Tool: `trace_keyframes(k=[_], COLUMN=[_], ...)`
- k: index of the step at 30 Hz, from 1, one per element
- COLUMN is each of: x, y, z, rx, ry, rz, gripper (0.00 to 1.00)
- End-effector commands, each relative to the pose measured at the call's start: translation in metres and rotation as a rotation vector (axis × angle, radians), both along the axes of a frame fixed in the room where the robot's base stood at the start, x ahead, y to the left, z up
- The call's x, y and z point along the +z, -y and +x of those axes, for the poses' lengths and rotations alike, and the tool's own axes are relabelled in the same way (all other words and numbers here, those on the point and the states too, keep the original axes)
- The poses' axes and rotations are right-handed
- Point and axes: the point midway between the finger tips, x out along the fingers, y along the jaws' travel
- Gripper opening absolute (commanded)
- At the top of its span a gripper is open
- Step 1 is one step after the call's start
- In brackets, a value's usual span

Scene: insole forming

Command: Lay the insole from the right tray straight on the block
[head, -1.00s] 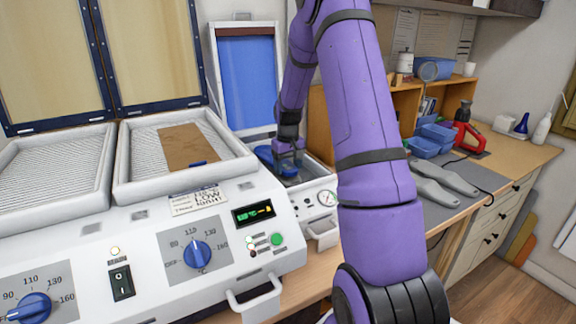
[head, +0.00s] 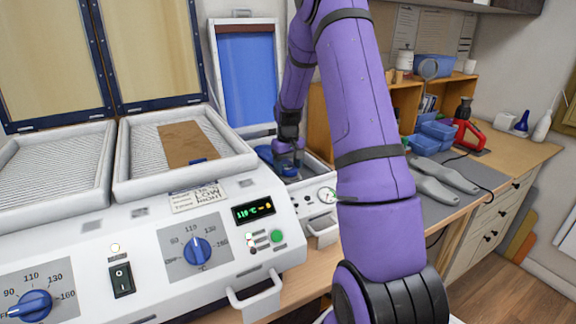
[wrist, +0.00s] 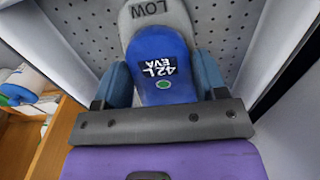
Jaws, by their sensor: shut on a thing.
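My gripper (wrist: 162,62) is shut on a blue insole (wrist: 158,40), marked "42 L EVA" with a green dot. The insole lies along a grey block (wrist: 163,10) marked "LOW" and looks roughly in line with it. I cannot tell whether the insole touches the block or is just above it. In the head view the blue insole (head: 264,153) and my gripper (head: 288,153) are low over the press, and the arm hides part of it. The right tray (head: 127,172) of the heater holds a brown sheet (head: 186,142) with a small blue piece at its front.
The block sits on a perforated plate (wrist: 85,20) between raised pale walls. The press's blue-sheeted lid (head: 247,80) stands open behind. The left heater tray (head: 50,165) looks empty.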

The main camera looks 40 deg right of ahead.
Motion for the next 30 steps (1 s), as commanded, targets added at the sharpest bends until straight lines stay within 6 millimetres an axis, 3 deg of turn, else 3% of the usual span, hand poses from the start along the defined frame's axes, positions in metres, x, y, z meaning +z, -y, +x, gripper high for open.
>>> trace_keyframes(k=[2,3,6,17,30], x=[0.000,0.000,0.000,0.005,0.078], y=[0.000,0.000,0.000,0.000,0.001], z=[0.000,0.000,0.000,0.000,0.001], rx=[0.000,0.000,0.000,0.000,-0.001], ry=[0.000,0.000,0.000,0.002,0.005], rz=[0.000,0.000,0.000,-0.001,-0.002], gripper=[0.42,0.73,0.95,0.95,0.95])
